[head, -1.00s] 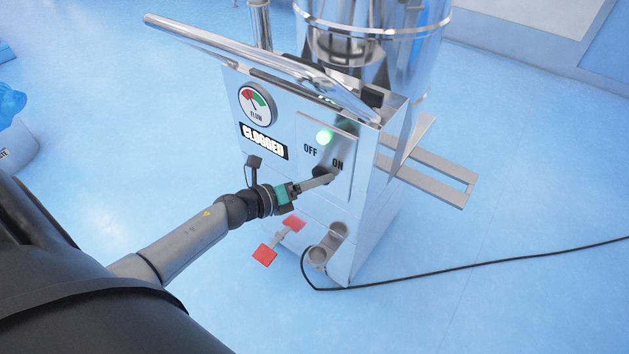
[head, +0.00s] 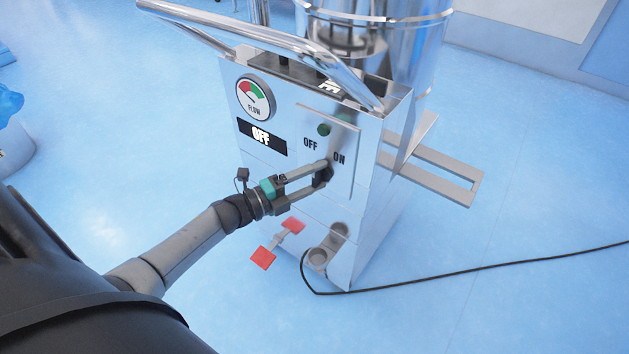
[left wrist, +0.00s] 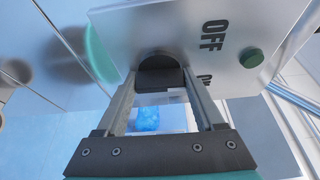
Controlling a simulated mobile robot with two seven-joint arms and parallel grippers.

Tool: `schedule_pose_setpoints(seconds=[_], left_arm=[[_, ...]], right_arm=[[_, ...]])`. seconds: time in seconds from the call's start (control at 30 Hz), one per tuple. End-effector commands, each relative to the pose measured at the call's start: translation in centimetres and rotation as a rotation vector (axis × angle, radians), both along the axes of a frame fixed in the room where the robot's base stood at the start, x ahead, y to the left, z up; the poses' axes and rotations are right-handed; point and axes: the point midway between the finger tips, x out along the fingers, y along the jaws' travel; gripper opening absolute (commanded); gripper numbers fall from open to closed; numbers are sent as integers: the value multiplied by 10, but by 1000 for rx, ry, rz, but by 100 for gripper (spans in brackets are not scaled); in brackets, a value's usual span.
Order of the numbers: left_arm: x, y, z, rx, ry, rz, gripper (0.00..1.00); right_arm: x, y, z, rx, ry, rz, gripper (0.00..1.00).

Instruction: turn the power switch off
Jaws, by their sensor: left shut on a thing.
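The power switch is a black knob (head: 323,173) on the machine's steel front panel (head: 345,135), below the OFF and ON labels. My left gripper (head: 318,177) is shut on this knob, with one finger on each side. The knob also shows in the left wrist view (left wrist: 161,74), between the two fingers (left wrist: 160,98). My right gripper is not in view.
A flow gauge (head: 254,97) sits left of the panel, and a steel bar (head: 262,38) runs above it. A red-ended crank (head: 277,243) juts out below my left gripper. A black cable (head: 450,272) crosses the open blue floor to the right.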

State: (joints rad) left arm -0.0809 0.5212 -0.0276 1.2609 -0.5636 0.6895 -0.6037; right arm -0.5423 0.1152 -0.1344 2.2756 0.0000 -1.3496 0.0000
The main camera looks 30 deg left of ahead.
Motion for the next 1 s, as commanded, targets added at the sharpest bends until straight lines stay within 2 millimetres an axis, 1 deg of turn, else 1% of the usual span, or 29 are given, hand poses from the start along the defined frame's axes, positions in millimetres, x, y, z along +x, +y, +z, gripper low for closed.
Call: schedule_pose_setpoints(seconds=[0.2, 0.47, 0.7, 1.0], left_arm=[[0, 0, -2, -207, 16, 1, 14], [0, 0, -2, -451, 35, 1, 14], [0, 0, -2, -640, 50, 1, 14], [0, 0, -2, -787, 62, 2, 14]], right_arm=[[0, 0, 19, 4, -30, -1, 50], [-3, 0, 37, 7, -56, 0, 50], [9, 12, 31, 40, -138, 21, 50], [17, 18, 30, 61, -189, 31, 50]])
